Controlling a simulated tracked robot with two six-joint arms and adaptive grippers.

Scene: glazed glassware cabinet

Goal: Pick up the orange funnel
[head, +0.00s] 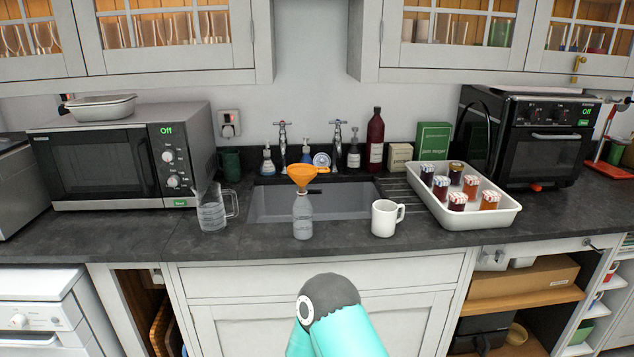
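The orange funnel (301,174) sits upright in the mouth of a clear bottle (302,217). The bottle stands on the dark worktop in front of the sink, near the middle of the head view. A teal arm link of mine with a grey end shows at the bottom centre, below the worktop edge. Neither of my grippers is in view, and nothing touches the funnel.
A glass jug (212,212) stands left of the bottle and a white mug (384,217) right of it. The sink (262,203) lies behind. A white tray (432,206) of several jars stands at right. A microwave (130,165) and a black oven (540,140) flank the worktop.

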